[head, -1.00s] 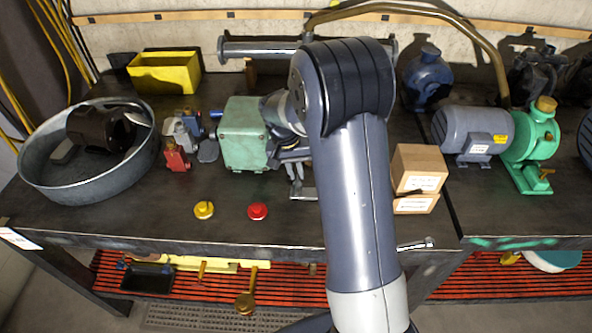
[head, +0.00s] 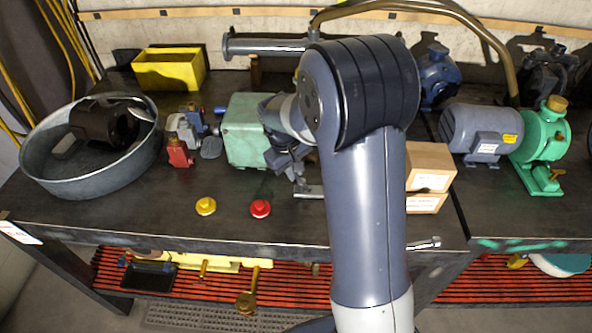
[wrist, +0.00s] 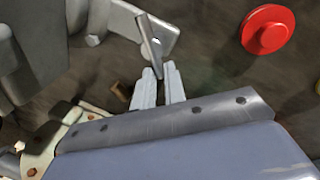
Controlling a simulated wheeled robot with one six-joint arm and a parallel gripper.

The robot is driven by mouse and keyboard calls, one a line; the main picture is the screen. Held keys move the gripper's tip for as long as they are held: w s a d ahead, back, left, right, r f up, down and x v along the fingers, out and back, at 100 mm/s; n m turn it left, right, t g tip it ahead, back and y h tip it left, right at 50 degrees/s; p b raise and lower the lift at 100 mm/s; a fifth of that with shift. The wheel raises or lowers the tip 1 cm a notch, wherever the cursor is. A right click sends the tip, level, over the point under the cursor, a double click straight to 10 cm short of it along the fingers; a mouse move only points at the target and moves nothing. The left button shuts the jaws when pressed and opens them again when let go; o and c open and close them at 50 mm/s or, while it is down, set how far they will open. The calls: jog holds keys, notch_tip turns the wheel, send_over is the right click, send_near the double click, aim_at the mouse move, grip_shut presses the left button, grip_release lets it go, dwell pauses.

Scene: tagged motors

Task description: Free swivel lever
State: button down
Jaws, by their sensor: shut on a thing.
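My gripper (wrist: 160,76) shows in the wrist view with its two pale fingers close together at the lower end of a slim metal lever (wrist: 150,42). The fingers are shut on this lever, which stands tilted beside a light grey bracket (wrist: 165,35). In the head view my gripper is at the right side of a green motor housing (head: 246,132), low over the bench, and my own arm hides part of that area. A flat grey foot plate (head: 309,192) shows just below the wrist there. The lever itself is hard to make out in the head view.
A red knob (head: 260,208) and a yellow knob (head: 206,206) stand near the bench's front edge. Small red and grey parts (head: 180,152) are left of the green housing. Boxes (head: 428,170) stand right of my arm. A round metal tub (head: 50,190) is at left.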

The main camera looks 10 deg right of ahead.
jog(key=n, duration=0.3)
jog(key=s+a+n+t, duration=0.1)
jog(key=n, duration=0.1)
jog(key=shift+r+n+y, duration=0.1)
jog(key=shift+n+y, duration=0.2)
jog(key=shift+s+a+n+y, duration=0.1)
jog(key=shift+s+n+y, duration=0.15)
jog(key=shift+n, duration=0.8)
jog(key=shift+s+a+n+y, duration=0.1)
jog(key=shift+s+n+y, duration=0.1)
jog(key=shift+n, duration=0.85)
jog(key=c, duration=1.5)
grip_release()
jog(key=r, duration=0.3)
jog(key=s+r, duration=0.1)
jog(key=r, duration=0.3)
jog(key=s+r+b, duration=0.1)
jog(key=r, duration=0.2)
jog(key=shift+a+r, duration=0.25)
jog(key=shift+a, duration=0.05)
